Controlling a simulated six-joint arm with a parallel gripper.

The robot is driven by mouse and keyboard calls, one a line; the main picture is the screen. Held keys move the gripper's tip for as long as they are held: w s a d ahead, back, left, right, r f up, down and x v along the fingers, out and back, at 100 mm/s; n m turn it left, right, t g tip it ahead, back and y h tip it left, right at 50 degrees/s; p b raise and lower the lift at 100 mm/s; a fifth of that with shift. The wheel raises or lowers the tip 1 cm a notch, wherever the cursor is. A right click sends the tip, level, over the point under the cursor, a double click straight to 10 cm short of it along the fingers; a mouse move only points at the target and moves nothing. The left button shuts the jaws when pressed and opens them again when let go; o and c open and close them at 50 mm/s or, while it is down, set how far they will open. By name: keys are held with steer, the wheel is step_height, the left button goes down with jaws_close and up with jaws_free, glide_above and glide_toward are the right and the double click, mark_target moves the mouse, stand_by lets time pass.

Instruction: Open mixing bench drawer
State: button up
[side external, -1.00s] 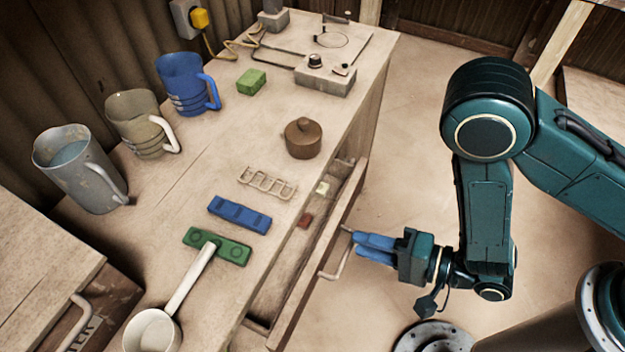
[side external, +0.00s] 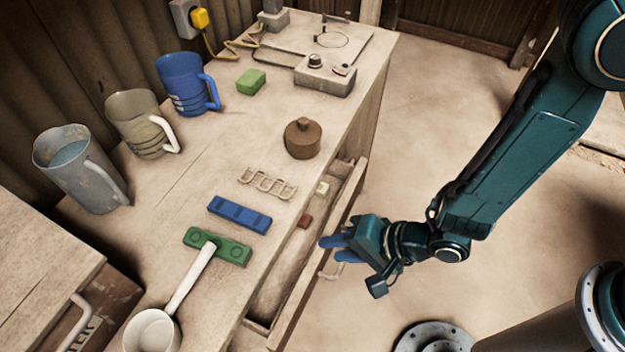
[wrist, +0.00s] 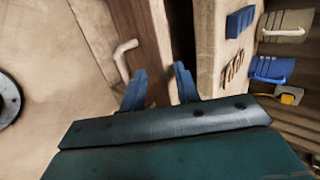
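The mixing bench drawer (side external: 293,292) stands pulled out from the bench's right side, with its inside visible from above. Its pale bar handle (side external: 330,274) is on the outer face and partly hidden by my gripper. My gripper (side external: 331,248) is at the drawer front, close to the handle, with its blue fingers apart. In the wrist view, the fingers (wrist: 160,85) are spread with nothing held between them. The handle (wrist: 121,60) lies to the left of the left finger, outside the gap. I cannot tell whether a finger touches the drawer front.
A red block (side external: 305,221) and a pale block (side external: 322,188) lie in the drawer. The bench top (side external: 165,215) carries jugs, a brown lidded pot (side external: 302,141), blue and green moulds and a white ladle. Open floor (side external: 440,120) lies right of the bench.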

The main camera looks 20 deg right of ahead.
steer(key=s+d+r+g+h, duration=0.1)
steer(key=r+g+h, duration=0.1)
steer(key=r, duration=0.3)
steer(key=s+d+r+g+h, duration=0.1)
steer(key=d+r+g+h, duration=0.1)
steer(key=r+h, duration=0.2)
steer(key=shift+d+r+m+g, duration=0.25)
steer(key=shift+r+m+g, duration=0.05)
steer(key=shift+r, duration=0.45)
steer(key=shift+f, duration=0.1)
steer(key=shift+w+a+f, duration=0.3)
steer(key=shift+f, duration=1.95)
steer(key=shift+w+a+f, duration=0.3)
steer(key=shift+w+f, duration=0.05)
steer(key=shift+f, duration=1.85)
steer(key=shift+w+a+f, duration=0.3)
steer(key=shift+f, duration=1.95)
jaws_close()
